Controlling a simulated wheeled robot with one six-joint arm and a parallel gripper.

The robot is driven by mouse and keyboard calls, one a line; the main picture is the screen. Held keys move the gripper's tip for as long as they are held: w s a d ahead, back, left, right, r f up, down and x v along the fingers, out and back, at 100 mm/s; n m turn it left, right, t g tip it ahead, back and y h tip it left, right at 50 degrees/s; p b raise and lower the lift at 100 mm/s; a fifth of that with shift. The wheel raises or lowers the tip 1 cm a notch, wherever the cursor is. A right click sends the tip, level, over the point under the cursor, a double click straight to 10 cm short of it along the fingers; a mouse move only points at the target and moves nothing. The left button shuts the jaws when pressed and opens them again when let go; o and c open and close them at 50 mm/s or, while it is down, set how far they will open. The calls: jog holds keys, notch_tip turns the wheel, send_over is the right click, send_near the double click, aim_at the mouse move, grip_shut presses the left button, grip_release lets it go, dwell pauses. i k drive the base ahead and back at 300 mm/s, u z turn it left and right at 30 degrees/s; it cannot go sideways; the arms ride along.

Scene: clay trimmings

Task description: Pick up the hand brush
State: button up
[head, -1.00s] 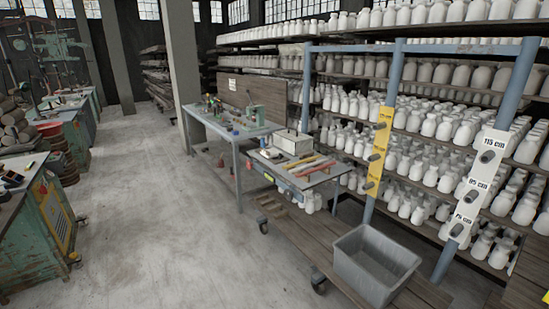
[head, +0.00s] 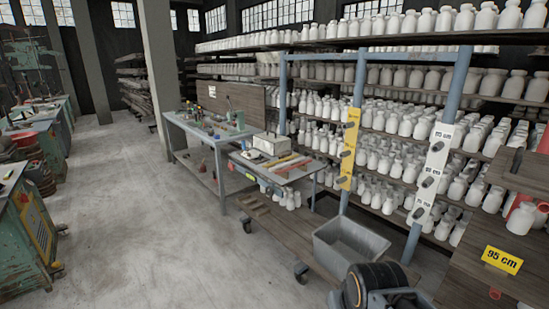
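I cannot make out the hand brush for certain. Several small long items, red and yellow (head: 290,163), lie on the small wheeled table (head: 303,174) near the middle of the view, too small to tell apart. A whitish box (head: 271,145) stands at the back of that table. Part of my arm shows at the bottom right. My gripper's fingers are not in view.
A grey bin (head: 350,248) sits on a low wooden platform (head: 290,236). A workbench (head: 207,135) with tools stands behind the small table. Posts with yellow and white height tags front shelves of white jars. Open concrete floor (head: 140,220) lies to the left.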

aim_at(281, 156)
jog(key=u, duration=0.75)
jog(key=i, duration=1.8)
jog(key=u, duration=0.5)
